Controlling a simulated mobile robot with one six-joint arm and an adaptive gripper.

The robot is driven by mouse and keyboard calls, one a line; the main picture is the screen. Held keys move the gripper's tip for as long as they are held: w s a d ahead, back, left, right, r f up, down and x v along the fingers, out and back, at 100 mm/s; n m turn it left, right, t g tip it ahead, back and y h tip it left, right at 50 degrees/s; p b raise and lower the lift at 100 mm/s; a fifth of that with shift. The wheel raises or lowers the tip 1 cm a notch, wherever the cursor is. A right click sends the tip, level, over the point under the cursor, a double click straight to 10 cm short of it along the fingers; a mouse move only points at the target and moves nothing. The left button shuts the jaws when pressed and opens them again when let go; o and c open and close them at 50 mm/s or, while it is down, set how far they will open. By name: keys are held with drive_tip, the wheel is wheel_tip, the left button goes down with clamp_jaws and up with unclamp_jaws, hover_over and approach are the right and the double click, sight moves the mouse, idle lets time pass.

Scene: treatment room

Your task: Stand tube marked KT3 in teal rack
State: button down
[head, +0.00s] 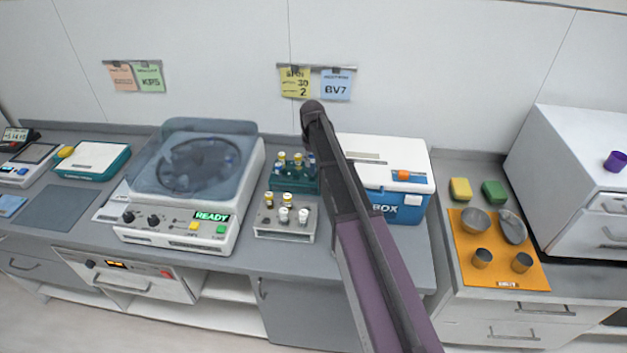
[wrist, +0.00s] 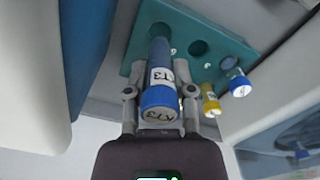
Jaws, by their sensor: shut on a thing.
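In the wrist view, my gripper (wrist: 161,80) is shut on the tube marked KT3 (wrist: 160,107), which has a blue cap and a label facing the camera. The tube's far end meets the teal rack (wrist: 138,72) at a hole; I cannot tell how deep it sits. Two other tubes, one yellow-capped (wrist: 210,104) and one blue-capped (wrist: 239,86), stand in the rack beside it. An open hole (wrist: 198,48) shows between. In the head view the teal rack (head: 305,186) is partly hidden by my arm, and my gripper is hidden.
A grey rack (head: 284,236) with several yellow- and white-capped tubes stands in front of the teal rack. A centrifuge (head: 180,238) reading READY is on the left. A blue and white cool box (head: 402,206) is close on the right, behind my arm.

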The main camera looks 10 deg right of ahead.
sight(312, 175)
drive_tip(key=shift+f+b, duration=1)
drive_tip(key=shift+f, duration=0.4)
drive_tip(key=shift+f+b, duration=1.85)
drive_tip(key=shift+b, duration=0.05)
drive_tip(key=shift+f, duration=0.15)
drive_tip(key=shift+c, duration=2.3)
unclamp_jaws()
wheel_tip(312, 175, up, 12)
drive_tip(key=p, duration=1.2)
drive_tip(key=shift+r, duration=0.2)
